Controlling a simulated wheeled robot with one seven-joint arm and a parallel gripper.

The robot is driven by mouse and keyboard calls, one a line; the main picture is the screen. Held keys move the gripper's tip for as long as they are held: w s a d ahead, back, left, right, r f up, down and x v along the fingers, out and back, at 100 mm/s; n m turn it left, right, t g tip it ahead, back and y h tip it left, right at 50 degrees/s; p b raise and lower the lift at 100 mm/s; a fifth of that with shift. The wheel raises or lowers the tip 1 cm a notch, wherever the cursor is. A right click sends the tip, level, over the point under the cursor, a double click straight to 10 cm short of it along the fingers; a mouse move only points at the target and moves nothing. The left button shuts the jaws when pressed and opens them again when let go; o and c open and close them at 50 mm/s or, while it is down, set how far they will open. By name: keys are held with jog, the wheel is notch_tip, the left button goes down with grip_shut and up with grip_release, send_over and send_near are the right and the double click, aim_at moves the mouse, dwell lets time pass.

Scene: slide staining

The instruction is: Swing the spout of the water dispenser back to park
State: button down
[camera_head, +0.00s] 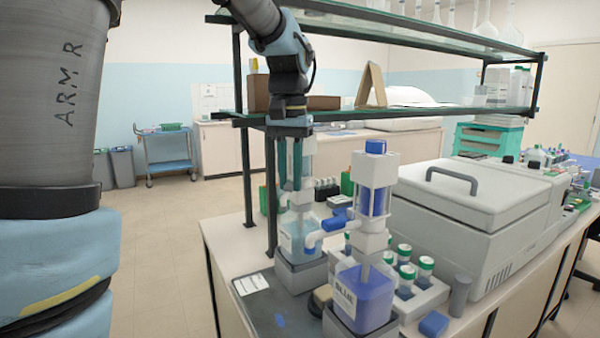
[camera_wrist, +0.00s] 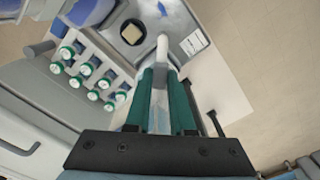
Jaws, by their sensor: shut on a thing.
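The water dispenser (camera_head: 302,235) stands on a grey base behind the blue dispenser, holding pale blue liquid. Its white spout (camera_head: 285,199) points left in the head view. My gripper (camera_head: 289,188) reaches down from above with green fingers at the spout. In the wrist view, my gripper (camera_wrist: 161,72) is shut on the white spout (camera_wrist: 162,46), whose end sticks out past the fingertips over the grey tray. The fingers and the dispenser body partly hide the grasp in the head view.
A rack of green-capped bottles (camera_head: 428,298) stands to the right. A grey tray (camera_head: 270,318) lies at the bench's left edge. A glass shelf (camera_head: 350,117) and its post (camera_head: 271,195) flank my arm.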

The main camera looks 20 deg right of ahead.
jog(key=shift+w+a+m+p, duration=0.5)
jog(key=shift+w+m, duration=0.25)
jog(key=shift+m, duration=0.65)
jog(key=shift+w+a+m+p, duration=0.45)
jog(key=shift+w+m, duration=0.25)
jog(key=shift+m, duration=0.7)
jog(key=shift+w+a+m+p, duration=0.5)
jog(key=shift+w+m, duration=0.25)
jog(key=shift+m, duration=0.65)
jog(key=c, duration=0.8)
grip_release()
jog(key=shift+o, duration=0.2)
jog(key=shift+r, duration=0.15)
notch_tip(320, 180, up, 10)
jog(key=b, duration=0.2)
jog(key=shift+r, duration=0.25)
